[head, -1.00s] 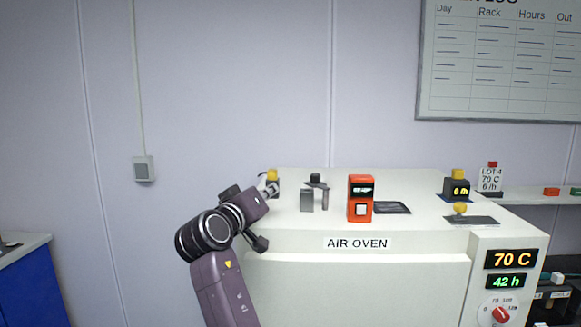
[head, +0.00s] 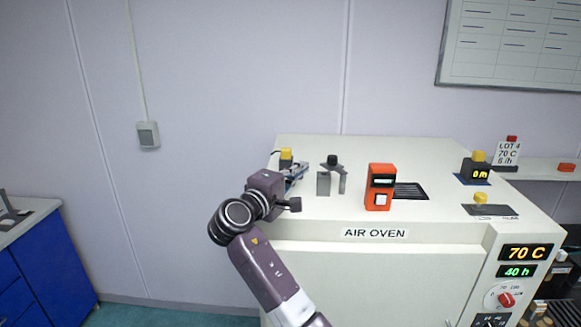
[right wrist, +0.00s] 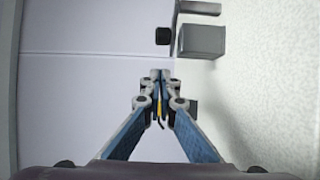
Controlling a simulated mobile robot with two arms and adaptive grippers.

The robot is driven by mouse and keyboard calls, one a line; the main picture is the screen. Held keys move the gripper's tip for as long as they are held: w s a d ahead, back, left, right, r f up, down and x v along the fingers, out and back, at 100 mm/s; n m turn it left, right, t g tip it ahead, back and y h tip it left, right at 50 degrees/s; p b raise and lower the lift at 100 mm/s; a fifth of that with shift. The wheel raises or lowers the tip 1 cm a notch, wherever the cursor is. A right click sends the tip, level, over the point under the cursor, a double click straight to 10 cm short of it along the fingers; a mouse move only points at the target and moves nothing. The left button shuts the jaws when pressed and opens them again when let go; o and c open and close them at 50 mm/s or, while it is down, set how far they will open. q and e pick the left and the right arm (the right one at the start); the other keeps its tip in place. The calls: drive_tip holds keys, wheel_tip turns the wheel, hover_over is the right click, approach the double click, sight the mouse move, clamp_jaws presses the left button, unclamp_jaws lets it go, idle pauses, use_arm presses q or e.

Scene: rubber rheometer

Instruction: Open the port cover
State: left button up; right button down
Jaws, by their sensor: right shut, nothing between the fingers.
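My right gripper (head: 297,171) is over the left end of the white air oven's top (head: 350,220). In the right wrist view its two fingers (right wrist: 160,76) are together with nothing between them. A yellow-topped dark piece (head: 286,156) is just behind it. To its right are a grey block (head: 323,183) and a black knob (head: 333,159) on a grey bracket. The block (right wrist: 200,42) and knob (right wrist: 163,36) show past the fingertips in the wrist view, apart from them. I cannot tell for certain which part is the port cover. My left gripper is not in view.
An orange device (head: 380,187) stands on the oven top beside a dark slatted plate (head: 411,191). A black display block (head: 476,170) and a yellow knob (head: 480,197) are farther right. A blue cabinet (head: 50,265) stands at the left. The front part of the oven top is clear.

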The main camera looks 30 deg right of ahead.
sight(319, 172)
drive_tip(key=d+p, duration=0.1)
drive_tip(key=d, duration=0.1)
drive_tip(key=w+d+p, duration=0.1)
drive_tip(key=d, duration=0.1)
drive_tip(key=shift+d+r, duration=0.15)
drive_tip(key=shift+s+d+p, duration=0.3)
drive_tip(key=shift+d+p, duration=0.25)
drive_tip(key=shift+d, duration=0.05)
drive_tip(key=shift+s+d, duration=0.1)
drive_tip(key=shift+d, duration=0.1)
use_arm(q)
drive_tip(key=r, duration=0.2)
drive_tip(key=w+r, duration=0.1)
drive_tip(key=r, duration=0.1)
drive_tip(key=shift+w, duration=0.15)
use_arm(e)
drive_tip(key=shift+f, duration=0.2)
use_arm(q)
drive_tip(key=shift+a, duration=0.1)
